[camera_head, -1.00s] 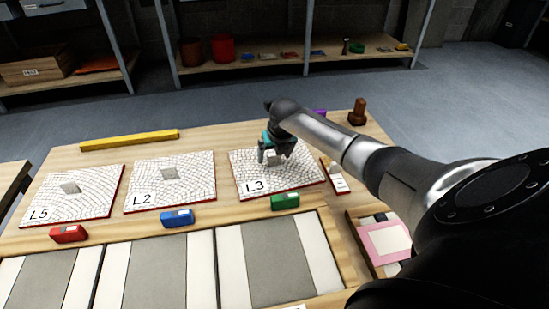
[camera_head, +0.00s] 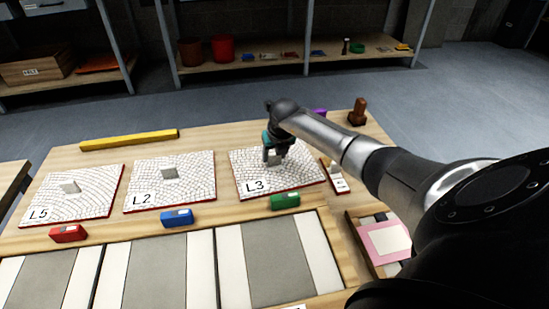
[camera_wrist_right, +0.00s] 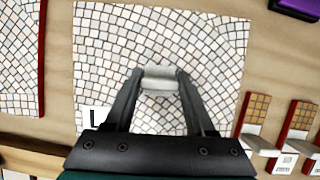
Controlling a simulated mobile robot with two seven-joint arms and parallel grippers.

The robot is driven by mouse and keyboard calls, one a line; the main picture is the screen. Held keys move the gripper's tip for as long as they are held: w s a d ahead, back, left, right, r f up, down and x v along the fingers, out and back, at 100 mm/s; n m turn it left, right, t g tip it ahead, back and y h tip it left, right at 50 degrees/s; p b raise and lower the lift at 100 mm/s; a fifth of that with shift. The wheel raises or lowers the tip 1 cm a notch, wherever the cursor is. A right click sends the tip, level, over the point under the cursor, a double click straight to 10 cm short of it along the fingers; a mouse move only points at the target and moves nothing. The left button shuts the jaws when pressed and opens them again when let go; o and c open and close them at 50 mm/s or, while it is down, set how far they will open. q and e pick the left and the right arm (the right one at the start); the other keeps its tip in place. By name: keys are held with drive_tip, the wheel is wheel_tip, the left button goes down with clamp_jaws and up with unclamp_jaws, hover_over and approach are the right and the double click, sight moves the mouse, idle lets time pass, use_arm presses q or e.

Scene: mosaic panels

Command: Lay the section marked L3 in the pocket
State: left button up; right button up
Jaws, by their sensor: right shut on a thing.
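The mosaic section marked L3 (camera_head: 300,173) lies flat on the wooden table, right of the sections marked L2 (camera_head: 195,189) and L5 (camera_head: 85,200). My right gripper (camera_head: 275,158) is over its middle, shut on the grey grip block of L3. In the right wrist view the two fingers clasp that block (camera_wrist_right: 159,78), with the white tiles of L3 (camera_wrist_right: 215,50) around it. The section appears to rest on the table. Pockets with grey beds and white side strips lie along the front; one (camera_head: 272,262) is just below L3. My left gripper is not in view.
Red (camera_head: 68,234), blue (camera_head: 177,218) and green (camera_head: 285,202) blocks stand between sections and pockets. A yellow bar (camera_head: 129,139) lies at the back left. A brown stamp-like tool (camera_head: 357,112) stands at the back right. A tray with a pink-framed piece (camera_head: 388,242) is at right.

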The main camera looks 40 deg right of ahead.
clamp_jaws()
drive_tip(key=shift+w, duration=0.1)
drive_tip(key=shift+r, duration=0.25)
